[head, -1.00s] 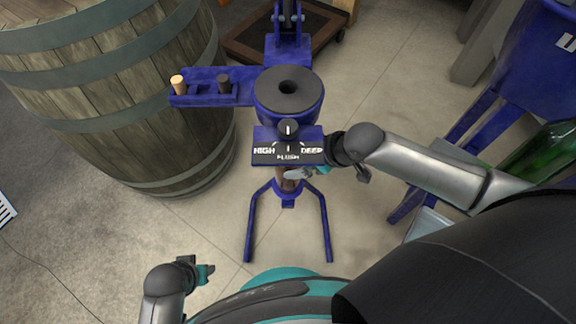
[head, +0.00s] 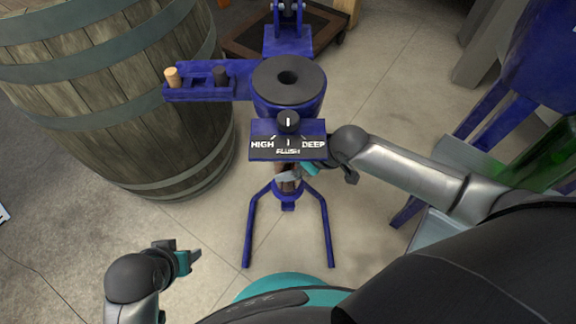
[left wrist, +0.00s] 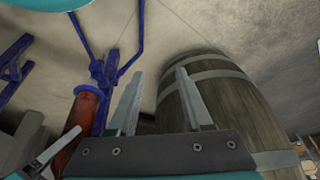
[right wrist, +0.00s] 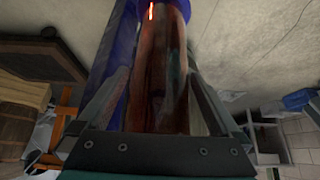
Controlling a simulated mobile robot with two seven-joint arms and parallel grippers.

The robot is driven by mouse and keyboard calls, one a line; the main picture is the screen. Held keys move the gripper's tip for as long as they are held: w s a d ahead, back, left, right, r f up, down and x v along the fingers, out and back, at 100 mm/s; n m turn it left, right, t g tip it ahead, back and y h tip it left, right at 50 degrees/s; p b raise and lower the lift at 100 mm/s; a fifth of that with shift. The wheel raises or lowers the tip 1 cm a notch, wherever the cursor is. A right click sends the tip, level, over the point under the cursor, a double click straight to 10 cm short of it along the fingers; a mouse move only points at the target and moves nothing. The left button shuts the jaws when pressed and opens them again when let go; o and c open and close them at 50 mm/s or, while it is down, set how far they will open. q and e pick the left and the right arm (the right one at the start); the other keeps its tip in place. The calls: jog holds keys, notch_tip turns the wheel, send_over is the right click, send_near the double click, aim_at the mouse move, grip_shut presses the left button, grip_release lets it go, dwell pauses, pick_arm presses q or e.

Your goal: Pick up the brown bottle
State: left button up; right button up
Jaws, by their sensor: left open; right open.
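The brown bottle (head: 287,186) stands in the blue corking machine (head: 290,90), under its dial plate, which hides most of it from above. It fills the middle of the right wrist view (right wrist: 155,85). My right gripper (right wrist: 158,100) is open with its fingers on either side of the bottle; I cannot tell whether they touch it. In the head view this gripper is partly hidden beside the plate. The bottle also shows red-brown in the left wrist view (left wrist: 88,108). My left gripper (head: 190,255) is open and empty, low at the front left, away from the bottle.
A large wooden barrel (head: 110,95) stands left of the machine. The machine's side arm (head: 210,92) holds a light and a dark cork. A green bottle (head: 535,160) and blue-legged equipment (head: 480,115) are at the right. The floor between barrel and machine legs is clear.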

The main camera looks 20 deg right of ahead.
jog(key=shift+w+a+f, duration=0.1)
jog(key=shift+f, duration=0.15)
grip_shut()
dwell(0.8)
jog(key=shift+w+a+r, duration=0.1)
jog(key=shift+w+r, duration=0.05)
jog(key=shift+r, duration=0.05)
